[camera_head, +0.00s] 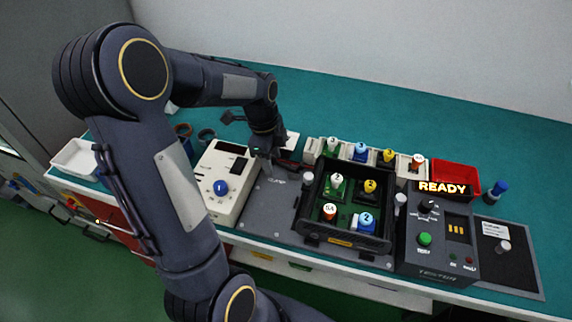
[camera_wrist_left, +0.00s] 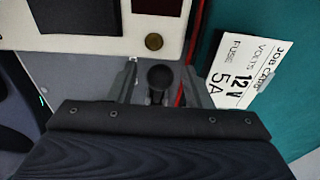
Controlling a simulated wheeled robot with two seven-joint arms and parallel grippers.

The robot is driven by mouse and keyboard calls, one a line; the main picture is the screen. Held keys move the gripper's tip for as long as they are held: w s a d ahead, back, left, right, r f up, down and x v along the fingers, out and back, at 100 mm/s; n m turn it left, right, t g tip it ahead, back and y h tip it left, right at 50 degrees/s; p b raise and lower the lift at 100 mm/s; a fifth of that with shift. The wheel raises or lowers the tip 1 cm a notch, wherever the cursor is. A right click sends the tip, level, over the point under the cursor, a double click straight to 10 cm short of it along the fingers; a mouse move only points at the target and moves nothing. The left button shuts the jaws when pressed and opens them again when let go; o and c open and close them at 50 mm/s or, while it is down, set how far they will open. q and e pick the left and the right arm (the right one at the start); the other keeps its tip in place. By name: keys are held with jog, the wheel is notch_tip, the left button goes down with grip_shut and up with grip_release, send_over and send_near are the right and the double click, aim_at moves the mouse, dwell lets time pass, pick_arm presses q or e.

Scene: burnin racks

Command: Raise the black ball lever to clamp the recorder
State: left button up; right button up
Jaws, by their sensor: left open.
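My left gripper (camera_head: 268,160) reaches down behind the grey plate (camera_head: 268,207), just right of the beige instrument with a blue knob (camera_head: 208,201). I cannot tell for certain which device is the recorder. In the left wrist view the black ball (camera_wrist_left: 160,77) of the lever sits between the two open fingers of the left gripper (camera_wrist_left: 165,88). The fingers stand to either side of it, and I see no clear contact. The lever's stem is mostly hidden under the ball. In the head view my gripper hides the ball. My right gripper is not in view.
A black tray (camera_head: 346,242) with several coloured-top pieces stands right of the plate. A tester (camera_head: 437,262) with a READY sign is farther right, near a red bin (camera_head: 456,174). A job card (camera_wrist_left: 240,72) reading 12V 5A lies beside the lever. A white tray (camera_head: 75,158) is at left.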

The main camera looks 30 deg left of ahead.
aim_at(289, 168)
pick_arm(q)
jog(key=c, duration=0.9)
jog(key=shift+w+d+r+p, duration=0.1)
jog(key=shift+d+r+p, duration=0.15)
jog(key=shift+r+p, duration=0.3)
jog(key=shift+r, duration=0.15)
jog(key=shift+w+d+r, duration=0.1)
jog(key=shift+d+r, duration=0.15)
jog(key=shift+r, duration=0.05)
jog(key=shift+w+d+r+p, duration=0.2)
jog(key=shift+d+r+p, duration=0.5)
jog(key=shift+d, duration=0.25)
jog(key=shift+w, duration=0.1)
jog(key=shift+w+d+r+p, duration=0.15)
jog(key=shift+d+r+p, duration=0.2)
jog(key=shift+d, duration=0.4)
jog(key=shift+w+d+r, duration=0.1)
jog(key=shift+w+d, duration=0.15)
jog(key=shift+d, duration=0.4)
grip_shut()
